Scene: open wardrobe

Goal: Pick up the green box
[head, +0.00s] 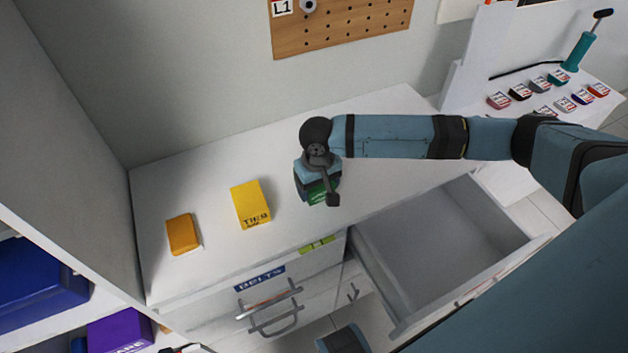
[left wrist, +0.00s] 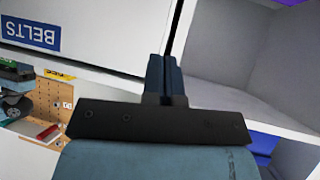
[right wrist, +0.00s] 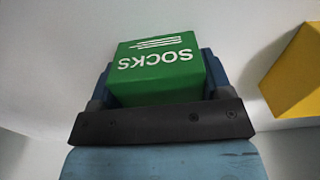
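The green box (right wrist: 160,70), with the white word SOCKS, is between the two fingers of my right gripper (right wrist: 160,85) in the right wrist view. The fingers lie along both its sides with no clear gap. In the head view the green box (head: 318,197) is mostly hidden under my right gripper (head: 318,180), over the white top near its front edge. I cannot tell whether it touches the top. My left gripper (left wrist: 165,75) has its fingers together, empty, in front of a white drawer front with a BELTS label.
A yellow box (head: 251,205) marked TIES and an orange box (head: 184,234) stand left on the white top (head: 220,175). An open, empty drawer (head: 440,235) is at lower right. The closed BELTS drawer (head: 235,295) is below. Shelves with blue and purple boxes are far left.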

